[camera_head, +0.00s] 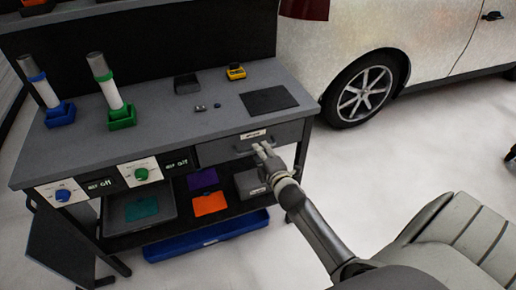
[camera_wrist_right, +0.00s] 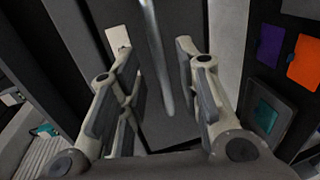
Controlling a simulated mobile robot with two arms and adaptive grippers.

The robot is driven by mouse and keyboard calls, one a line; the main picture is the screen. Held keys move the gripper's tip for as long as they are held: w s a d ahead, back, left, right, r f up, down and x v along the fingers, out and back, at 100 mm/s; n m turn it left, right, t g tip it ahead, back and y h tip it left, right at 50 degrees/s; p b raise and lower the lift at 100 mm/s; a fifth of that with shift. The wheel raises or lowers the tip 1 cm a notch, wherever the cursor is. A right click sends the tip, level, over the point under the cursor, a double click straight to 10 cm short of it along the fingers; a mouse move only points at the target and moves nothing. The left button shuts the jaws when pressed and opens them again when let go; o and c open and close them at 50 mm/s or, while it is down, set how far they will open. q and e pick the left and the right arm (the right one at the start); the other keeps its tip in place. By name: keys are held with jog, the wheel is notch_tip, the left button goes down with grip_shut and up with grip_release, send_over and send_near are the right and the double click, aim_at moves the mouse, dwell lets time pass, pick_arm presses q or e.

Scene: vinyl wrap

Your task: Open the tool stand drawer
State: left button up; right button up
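The tool stand (camera_head: 165,105) is a dark workbench with a grey top. Its grey drawer (camera_head: 218,153) lies under the right part of the top, with a white label, and its front looks flush with the stand. My right gripper (camera_head: 262,151) is at the right half of the drawer front. In the right wrist view my right gripper (camera_wrist_right: 158,62) is open, with the metal bar handle (camera_wrist_right: 158,60) running between its fingers; no clear contact shows. The drawer front (camera_wrist_right: 180,125) lies behind the handle. In the head view the gripper partly hides the handle. My left gripper is out of view.
Below the drawer are a shelf with purple (camera_head: 202,178) and orange (camera_head: 209,204) pieces, a grey bin (camera_head: 250,184) and a blue tray (camera_head: 205,238). A white car (camera_head: 420,45) stands behind right. The floor before the drawer looks clear apart from my arm.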

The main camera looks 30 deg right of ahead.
jog(key=shift+x, duration=1.7)
grip_shut()
